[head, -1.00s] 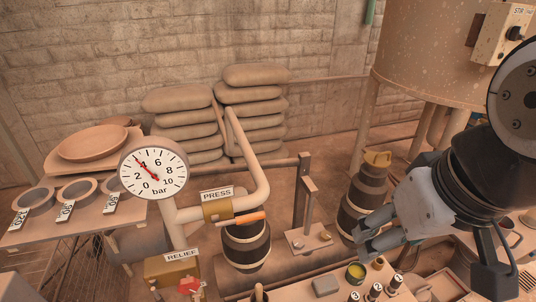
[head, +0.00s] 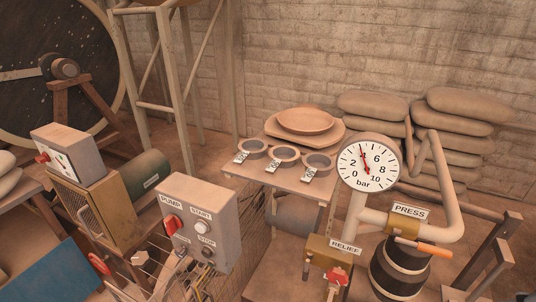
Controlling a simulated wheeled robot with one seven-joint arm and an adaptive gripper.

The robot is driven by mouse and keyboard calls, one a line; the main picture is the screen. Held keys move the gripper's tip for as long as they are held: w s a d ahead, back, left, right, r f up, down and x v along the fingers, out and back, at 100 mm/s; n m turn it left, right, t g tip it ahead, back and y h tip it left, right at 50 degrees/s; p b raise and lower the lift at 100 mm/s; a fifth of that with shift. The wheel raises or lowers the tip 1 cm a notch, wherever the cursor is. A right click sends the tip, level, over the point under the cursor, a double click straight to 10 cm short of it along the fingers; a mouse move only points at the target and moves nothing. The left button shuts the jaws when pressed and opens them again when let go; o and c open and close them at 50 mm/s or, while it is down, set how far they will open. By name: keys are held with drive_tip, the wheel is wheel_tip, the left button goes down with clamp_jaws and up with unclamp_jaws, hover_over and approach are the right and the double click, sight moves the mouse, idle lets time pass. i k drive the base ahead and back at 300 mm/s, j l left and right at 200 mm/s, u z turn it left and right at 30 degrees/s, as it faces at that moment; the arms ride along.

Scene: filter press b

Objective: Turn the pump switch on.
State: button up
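A grey control box (head: 211,222) stands at the lower left centre of the head view. Its left part is labelled PUMP, and a red switch handle (head: 173,224) sits under that label. A pale START button (head: 201,227) and a dark STOP button (head: 207,252) are on its right part. I cannot tell from the small print which setting the red handle points to.
A pressure gauge (head: 368,167) reads roughly 4 bar. The PRESS valve with an orange lever (head: 434,249) and the red RELIEF handle (head: 336,276) are at the right. A small table (head: 306,196) with sieves stands behind. A motor unit (head: 104,210) is left of the box.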

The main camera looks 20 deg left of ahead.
sight(172, 222)
drive_tip(key=u, duration=1.4)
